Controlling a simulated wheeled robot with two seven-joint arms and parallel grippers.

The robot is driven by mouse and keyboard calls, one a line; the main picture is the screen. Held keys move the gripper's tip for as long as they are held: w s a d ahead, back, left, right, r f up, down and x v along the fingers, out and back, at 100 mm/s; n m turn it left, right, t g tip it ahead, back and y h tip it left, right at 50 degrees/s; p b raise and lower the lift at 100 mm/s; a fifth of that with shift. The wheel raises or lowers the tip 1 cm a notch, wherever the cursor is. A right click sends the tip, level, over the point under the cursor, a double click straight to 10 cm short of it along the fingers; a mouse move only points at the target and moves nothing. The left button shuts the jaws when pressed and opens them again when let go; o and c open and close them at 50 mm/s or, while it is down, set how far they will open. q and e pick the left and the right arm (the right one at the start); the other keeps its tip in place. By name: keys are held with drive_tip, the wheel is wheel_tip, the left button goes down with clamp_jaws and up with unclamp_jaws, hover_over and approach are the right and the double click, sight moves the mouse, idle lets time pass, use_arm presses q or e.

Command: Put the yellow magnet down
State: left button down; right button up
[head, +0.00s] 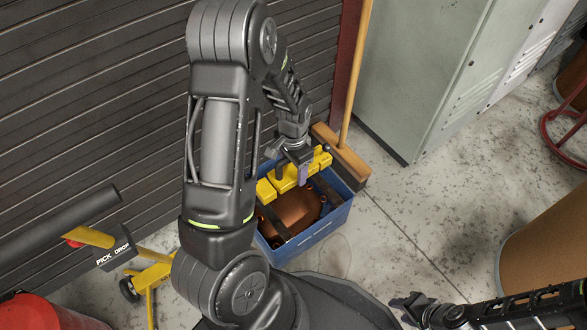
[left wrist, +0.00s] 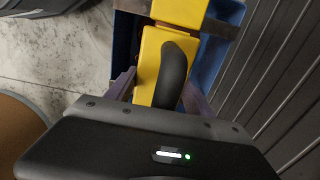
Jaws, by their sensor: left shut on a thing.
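The yellow magnet (head: 268,187) is a long yellow bar lying across the top of a blue bin (head: 325,227), at or just above its rim; I cannot tell if it touches. In the left wrist view the yellow magnet (left wrist: 147,62) shows a curved black handle (left wrist: 173,74) between my fingers. My left gripper (head: 300,172) points down over the bin and is shut on the magnet; it also shows in the left wrist view (left wrist: 158,90). My right gripper (head: 408,304) is low at the right, away from the bin, its jaws unclear.
Brown contents (head: 296,210) lie in the bin. A broom (head: 342,158) stands beside it. A ribbed shutter (head: 90,90) rises behind, and a grey cabinet (head: 415,75) at the back right. A yellow wheeled frame (head: 150,277) is at the left. Concrete floor right of the bin is clear.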

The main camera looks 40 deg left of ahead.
idle(0.4)
use_arm(q)
drive_tip(key=shift+n, duration=0.3)
drive_tip(key=w+d+r, duration=0.1)
drive_tip(key=w+r, duration=0.1)
drive_tip(key=w+d+r, duration=0.1)
drive_tip(key=w+r, duration=0.3)
drive_tip(key=shift+d, duration=0.4)
drive_tip(key=w+d+r+n, duration=0.1)
drive_tip(key=w+d+r, duration=0.1)
drive_tip(key=d+r, duration=0.2)
drive_tip(key=w+d+r, duration=0.2)
drive_tip(key=d+r, duration=0.2)
drive_tip(key=r, duration=0.6)
drive_tip(key=w+d+r+n, duration=0.1)
drive_tip(key=w+d+r, duration=0.1)
drive_tip(key=d+r, duration=0.2)
wheel_tip(320, 180, up, 4)
drive_tip(key=shift+w+d+f+n, duration=0.2)
drive_tip(key=shift+w+d+n, duration=0.1)
drive_tip(key=shift+d, duration=0.1)
